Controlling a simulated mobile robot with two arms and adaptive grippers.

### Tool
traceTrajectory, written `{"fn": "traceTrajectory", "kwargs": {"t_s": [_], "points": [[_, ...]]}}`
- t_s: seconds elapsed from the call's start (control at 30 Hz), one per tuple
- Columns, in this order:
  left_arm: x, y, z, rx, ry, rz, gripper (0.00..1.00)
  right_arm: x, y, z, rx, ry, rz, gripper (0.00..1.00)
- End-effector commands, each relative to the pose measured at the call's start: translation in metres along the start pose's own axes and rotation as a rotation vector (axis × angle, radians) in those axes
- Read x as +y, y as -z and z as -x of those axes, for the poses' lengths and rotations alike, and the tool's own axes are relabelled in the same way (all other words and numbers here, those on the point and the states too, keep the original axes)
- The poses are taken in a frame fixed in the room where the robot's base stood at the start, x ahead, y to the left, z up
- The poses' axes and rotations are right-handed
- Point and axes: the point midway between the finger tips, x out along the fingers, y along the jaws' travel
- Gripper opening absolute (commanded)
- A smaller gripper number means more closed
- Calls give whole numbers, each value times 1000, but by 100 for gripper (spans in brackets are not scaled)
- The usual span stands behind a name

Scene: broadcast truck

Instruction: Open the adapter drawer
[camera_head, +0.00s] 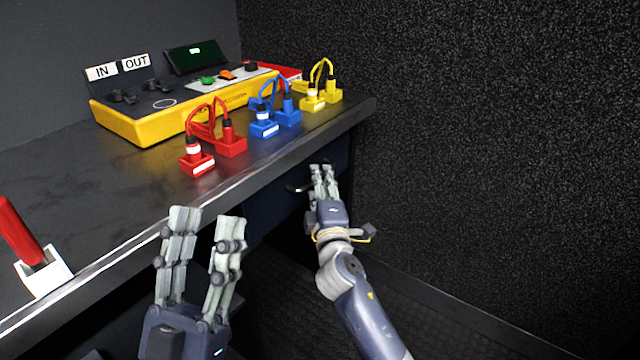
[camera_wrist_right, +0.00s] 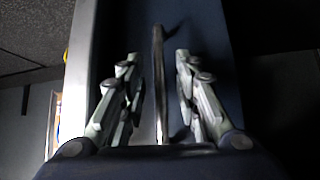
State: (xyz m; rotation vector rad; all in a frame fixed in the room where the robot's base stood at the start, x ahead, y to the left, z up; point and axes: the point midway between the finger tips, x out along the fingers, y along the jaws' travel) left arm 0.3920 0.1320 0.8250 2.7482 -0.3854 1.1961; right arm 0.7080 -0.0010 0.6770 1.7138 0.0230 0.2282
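The dark blue adapter drawer (camera_head: 268,210) sits under the desk's front edge, partly hidden by my left gripper; it looks shut. Its dark bar handle (camera_head: 297,188) sticks out near my right gripper (camera_head: 322,167). In the right wrist view the handle (camera_wrist_right: 158,75) runs between the two fingers of my right gripper (camera_wrist_right: 157,68), in front of the blue drawer front (camera_wrist_right: 208,28). The fingers are apart, with a visible gap on each side of the bar. My left gripper (camera_head: 208,215) is open and empty in front of the desk edge.
The desk (camera_head: 110,205) carries a yellow tester box (camera_head: 150,128) and red (camera_head: 230,145), blue (camera_head: 288,115) and yellow (camera_head: 313,102) adapters with cables. A white holder with a red handle (camera_head: 42,272) stands at left. A dark textured wall (camera_head: 480,150) rises on the right.

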Motion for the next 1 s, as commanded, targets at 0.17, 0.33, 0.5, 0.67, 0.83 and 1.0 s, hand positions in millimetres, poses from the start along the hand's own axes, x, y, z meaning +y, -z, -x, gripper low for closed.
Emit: {"fn": "traceTrajectory", "kwargs": {"t_s": [0.17,0.33,0.5,0.67,0.83,1.0], "points": [[1,7,1,36,-1,2,40,0,0,-6,0,0,-1,30],[1,8,0,39,-1,2,40,0,0,-6,0,0,-1,30],[1,8,0,38,-1,2,40,0,0,-6,0,1,-1,7],[1,8,0,38,-1,2,40,0,0,-6,0,1,-1,0],[1,7,0,36,-1,2,40,0,-1,-5,0,1,0,0],[-1,-8,-1,-42,3,-3,40,1,-5,-1,0,2,0,0]]}}
